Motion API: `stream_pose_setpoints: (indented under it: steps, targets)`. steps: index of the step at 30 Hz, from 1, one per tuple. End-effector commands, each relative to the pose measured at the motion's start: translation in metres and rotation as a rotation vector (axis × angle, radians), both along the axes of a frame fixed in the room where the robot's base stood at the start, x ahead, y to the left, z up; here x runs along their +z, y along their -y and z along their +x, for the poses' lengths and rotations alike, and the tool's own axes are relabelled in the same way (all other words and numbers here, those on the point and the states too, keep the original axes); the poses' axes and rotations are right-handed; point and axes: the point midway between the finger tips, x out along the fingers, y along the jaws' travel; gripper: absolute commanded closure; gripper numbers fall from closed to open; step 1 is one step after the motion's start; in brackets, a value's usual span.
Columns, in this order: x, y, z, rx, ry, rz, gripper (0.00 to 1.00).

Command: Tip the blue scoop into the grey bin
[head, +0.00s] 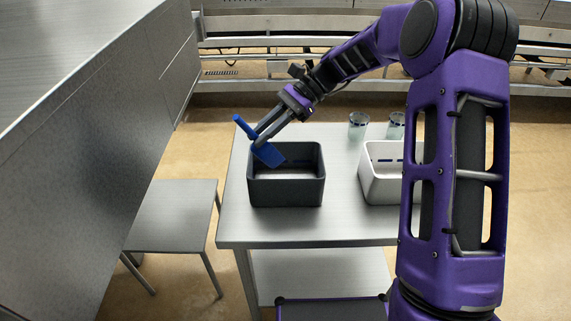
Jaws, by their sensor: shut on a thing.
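The blue scoop (269,156) is in my gripper (257,143), which is shut on it. The scoop is tilted, with its handle pointing up and left and its wide end down and right. The wide end is over the back left part of the dark grey bin (286,193). I cannot tell whether it touches the bin's rim. The grey bin stands upright on the table, and a pale patch shows inside it. Whether the scoop holds anything is too small to tell.
A white bin (381,188) stands on the metal table (340,226) to the right, partly hidden by my arm. Two glass jars (358,125) (396,125) stand behind it. A low metal stool (172,212) and a large steel cabinet (100,140) are at the left.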

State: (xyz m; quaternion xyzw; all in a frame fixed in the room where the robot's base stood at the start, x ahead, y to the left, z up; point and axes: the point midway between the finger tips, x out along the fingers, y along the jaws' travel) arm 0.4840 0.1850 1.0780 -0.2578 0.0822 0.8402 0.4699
Motion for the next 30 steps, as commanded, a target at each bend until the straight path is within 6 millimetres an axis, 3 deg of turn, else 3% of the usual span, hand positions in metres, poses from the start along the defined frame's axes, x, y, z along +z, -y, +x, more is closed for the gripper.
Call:
stream_pose_setpoints:
  steps: [1, 4, 13, 19, 30]
  targets:
    - [0.025, -0.003, -0.003, 0.002, 0.028, -0.026, 1.00]
    - [0.026, -0.008, -0.007, 0.002, 0.079, -0.080, 1.00]
    - [-0.001, -0.027, -0.026, 0.005, 0.275, -0.287, 1.00]
    - [0.000, -0.046, -0.044, 0.007, 0.386, -0.402, 1.00]
    - [-0.036, -0.072, -0.067, 0.006, 0.557, -0.589, 1.00]
